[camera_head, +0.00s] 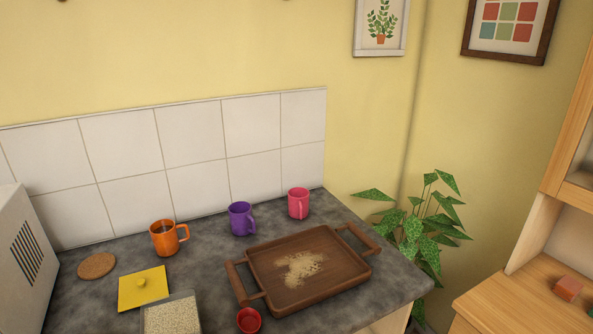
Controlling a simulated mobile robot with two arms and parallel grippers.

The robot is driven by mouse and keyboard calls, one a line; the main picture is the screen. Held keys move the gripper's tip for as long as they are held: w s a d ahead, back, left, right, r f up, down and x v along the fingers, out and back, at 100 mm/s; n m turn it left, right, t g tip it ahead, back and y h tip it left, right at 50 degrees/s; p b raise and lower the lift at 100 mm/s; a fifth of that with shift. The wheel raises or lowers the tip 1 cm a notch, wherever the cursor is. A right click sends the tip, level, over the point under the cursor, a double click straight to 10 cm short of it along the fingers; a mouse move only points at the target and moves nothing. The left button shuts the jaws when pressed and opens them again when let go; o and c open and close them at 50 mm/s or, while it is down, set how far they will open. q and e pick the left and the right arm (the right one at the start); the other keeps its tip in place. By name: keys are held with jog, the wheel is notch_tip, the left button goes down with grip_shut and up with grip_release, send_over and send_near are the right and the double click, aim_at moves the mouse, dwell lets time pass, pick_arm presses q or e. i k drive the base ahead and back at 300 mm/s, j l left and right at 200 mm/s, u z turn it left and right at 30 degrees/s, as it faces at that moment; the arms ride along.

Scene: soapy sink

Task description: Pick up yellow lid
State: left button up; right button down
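The yellow lid (143,288) is a flat square with a small round knob on top. It lies on the dark grey counter in the lower left of the head view, just behind and left of a clear container (172,318) of pale grains that the bottom edge cuts off. I cannot tell whether the lid touches the container. Neither of my grippers shows in this view.
A cork coaster (97,265) and orange mug (166,238) stand behind the lid. A white appliance (20,265) is at left. Right are a wooden tray (352,276) with spilled grains, a red cup (249,320), a purple mug (240,219) and pink mug (298,203).

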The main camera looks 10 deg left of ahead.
aim_at(136, 288)
jog(key=u, duration=1.1)
